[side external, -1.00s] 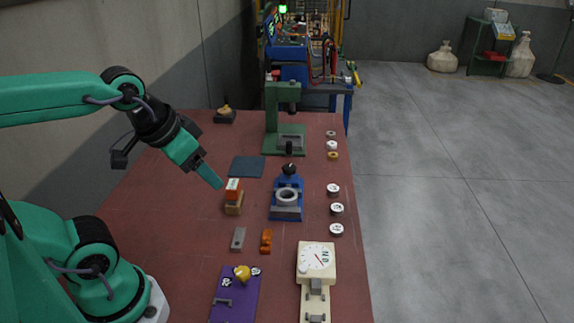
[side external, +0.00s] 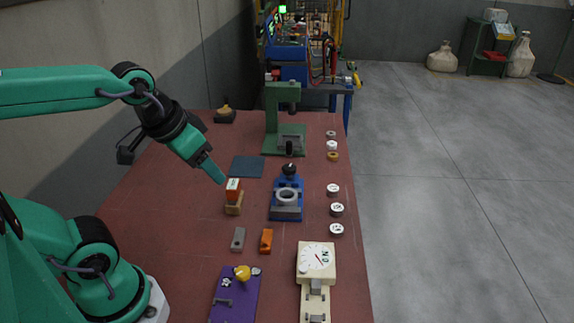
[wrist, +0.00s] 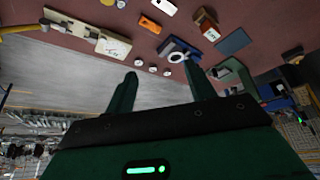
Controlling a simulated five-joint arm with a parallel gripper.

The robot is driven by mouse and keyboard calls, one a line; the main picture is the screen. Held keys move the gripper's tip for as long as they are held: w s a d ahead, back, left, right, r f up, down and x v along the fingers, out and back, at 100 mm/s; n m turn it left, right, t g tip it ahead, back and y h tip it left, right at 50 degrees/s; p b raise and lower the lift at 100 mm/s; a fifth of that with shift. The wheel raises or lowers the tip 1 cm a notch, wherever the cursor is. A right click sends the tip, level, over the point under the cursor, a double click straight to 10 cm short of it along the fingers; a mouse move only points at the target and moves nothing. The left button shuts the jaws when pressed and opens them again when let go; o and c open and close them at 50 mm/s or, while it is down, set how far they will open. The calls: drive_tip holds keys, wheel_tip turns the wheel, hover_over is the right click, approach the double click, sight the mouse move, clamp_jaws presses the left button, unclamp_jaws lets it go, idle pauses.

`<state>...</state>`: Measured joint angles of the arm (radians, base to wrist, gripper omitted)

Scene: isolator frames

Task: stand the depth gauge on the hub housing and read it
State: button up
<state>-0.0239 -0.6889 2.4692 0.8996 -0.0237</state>
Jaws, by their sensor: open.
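A small orange-red block with a white face, which looks like the depth gauge (side external: 233,185), stands upright on a tan block (side external: 233,208). It also shows at the top of the wrist view (wrist: 210,31). A pale grey ring, which looks like the hub housing (side external: 287,194), sits in a blue fixture (side external: 286,176) to its right. The ring shows in the wrist view too (wrist: 176,57). My gripper (side external: 222,180) is just up and left of the gauge in the side view. Its two fingers (wrist: 160,73) are apart in the wrist view, with nothing between them.
A cream dial device (side external: 317,256), a purple plate (side external: 235,296), an orange block (side external: 266,241) and a grey block (side external: 238,239) lie nearer the camera. A green press (side external: 280,120) and dark mat (side external: 247,167) are farther back. Several discs line the right edge.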

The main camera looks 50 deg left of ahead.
drive_tip(key=w+a+f+n+g, duration=0.35)
drive_tip(key=w+a, duration=0.25)
drive_tip(key=w, duration=0.2)
drive_tip(key=n+g, duration=0.2)
drive_tip(key=n, duration=0.3)
hover_over(233, 184)
drive_tip(key=shift+t, duration=0.25)
wheel_tip(233, 184, down, 9)
drive_tip(key=shift+s+r, duration=0.15)
drive_tip(key=shift+a+f, duration=0.25)
drive_tip(key=shift+f, duration=1.45)
drive_tip(key=shift+d+f, duration=0.2)
drive_tip(key=shift+f, duration=2.4)
